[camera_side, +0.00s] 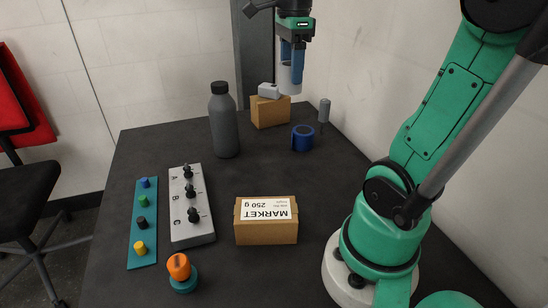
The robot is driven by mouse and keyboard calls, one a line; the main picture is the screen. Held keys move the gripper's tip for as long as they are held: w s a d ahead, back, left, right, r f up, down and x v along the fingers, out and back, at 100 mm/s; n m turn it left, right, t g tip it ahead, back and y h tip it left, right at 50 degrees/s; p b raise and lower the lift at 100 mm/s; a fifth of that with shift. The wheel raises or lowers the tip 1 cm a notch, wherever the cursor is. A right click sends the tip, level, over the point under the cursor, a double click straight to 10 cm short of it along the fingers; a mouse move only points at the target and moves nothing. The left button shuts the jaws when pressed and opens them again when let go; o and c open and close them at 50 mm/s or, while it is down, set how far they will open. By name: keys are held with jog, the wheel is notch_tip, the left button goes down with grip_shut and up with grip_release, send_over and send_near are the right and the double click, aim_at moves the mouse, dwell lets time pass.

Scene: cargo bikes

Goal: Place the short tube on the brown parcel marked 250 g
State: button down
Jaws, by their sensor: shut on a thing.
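The brown parcel marked 250 g (266,232) lies on the dark table in the near middle, with its white MARKET label upside down in view and its top bare. My gripper (291,62) is high at the back of the table, its blue fingers pointing down. It is shut on a light grey tube (290,80), which looks like the short tube and hangs upright below the fingers. The tube appears in front of or above a second brown box (270,113); the gap between them is hard to judge.
A small grey block (268,90) sits on the second box. A blue tape roll (302,138), a grey cylinder (324,110) and a dark bottle (224,122) stand nearby. Knob board (192,225), teal peg strip (142,220) and orange-topped knob (180,268) are at left.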

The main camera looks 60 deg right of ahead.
jog(key=a+r+n, duration=0.2)
jog(key=a+n, duration=0.3)
jog(key=a, duration=0.2)
jog(key=r+n, duration=0.2)
jog(key=n, duration=0.4)
send_over(266, 209)
notch_tip(266, 209, down, 20)
jog(key=shift+r, duration=0.15)
jog(key=shift+c, duration=1.1)
grip_release()
